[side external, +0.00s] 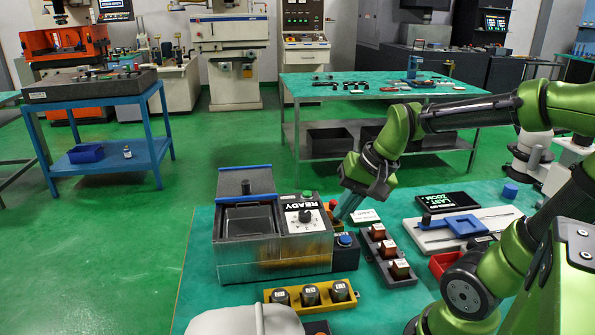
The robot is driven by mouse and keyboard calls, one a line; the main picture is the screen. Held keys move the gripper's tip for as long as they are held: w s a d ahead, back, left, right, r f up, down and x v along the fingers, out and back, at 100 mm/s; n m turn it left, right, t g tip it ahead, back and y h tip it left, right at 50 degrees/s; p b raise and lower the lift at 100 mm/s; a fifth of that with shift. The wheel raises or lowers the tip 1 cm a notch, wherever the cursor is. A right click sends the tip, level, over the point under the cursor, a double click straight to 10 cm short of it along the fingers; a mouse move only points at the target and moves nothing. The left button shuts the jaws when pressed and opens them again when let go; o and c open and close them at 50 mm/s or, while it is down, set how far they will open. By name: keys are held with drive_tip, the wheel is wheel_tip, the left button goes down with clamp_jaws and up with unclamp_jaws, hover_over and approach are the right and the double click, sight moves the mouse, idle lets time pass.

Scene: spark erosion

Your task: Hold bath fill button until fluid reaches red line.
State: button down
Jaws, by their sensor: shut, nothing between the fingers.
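A grey metal machine box (275,262) stands on the green worktable. Its left half is a dark open-topped bath (249,219) with a raised back plate. The fluid level and a red line cannot be made out. On its right half is a white dial panel (304,215) reading READY, with a green button (307,195) behind it. A blue button (345,240) sits on a small dark box at the machine's right side. I cannot read which button is bath fill. My gripper (341,213) is shut and empty, pointing down just behind the blue button, beside the machine's right edge; its tip contact is unclear.
A dark rack with copper-coloured blocks (378,233) stands right of the machine. A yellow holder (305,304) with several dark cylinders is in front. A black display (447,201), a white plate with a blue part (467,226) and a red tray (441,262) lie farther right.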

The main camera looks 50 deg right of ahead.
sight(349, 237)
drive_tip(key=w+d+m+y, duration=0.1)
drive_tip(key=d+m, duration=0.3)
drive_tip(key=m, duration=0.8)
drive_tip(key=w+d+f+m+y, duration=0.1)
drive_tip(key=d+m+y, duration=0.3)
drive_tip(key=m, duration=0.8)
drive_tip(key=shift+w+d+f+t+y, duration=0.15)
drive_tip(key=shift+w+d+t+y, duration=0.15)
drive_tip(key=shift+d+t, duration=0.15)
drive_tip(key=shift+f, duration=0.1)
drive_tip(key=shift+f, duration=4.3)
drive_tip(key=shift+f, duration=0.1)
drive_tip(key=shift+f, duration=0.35)
